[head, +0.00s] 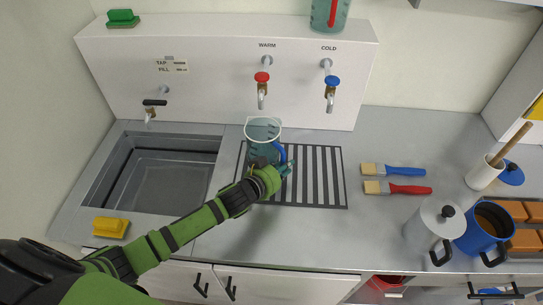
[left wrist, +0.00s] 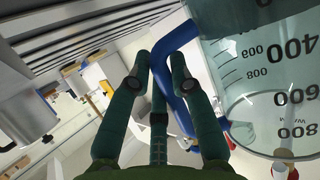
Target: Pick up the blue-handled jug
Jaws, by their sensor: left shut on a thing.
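The blue-handled jug (head: 262,131) is clear with a bluish tint and is at the left part of the striped drain grid (head: 325,185). In the head view my left gripper (head: 281,170) is at the jug's handle side, shut on the handle, and my wrist hides the jug's lower part. I cannot tell whether the jug's base touches the grid. My right gripper is not in view.
A sink (head: 155,180) lies left of the grid, with a yellow sponge (head: 110,227) at its front. Warm (head: 262,88) and cold (head: 331,92) taps stand out behind. Two brushes (head: 398,187), a white pot (head: 432,228) and a blue container (head: 482,235) are to the right.

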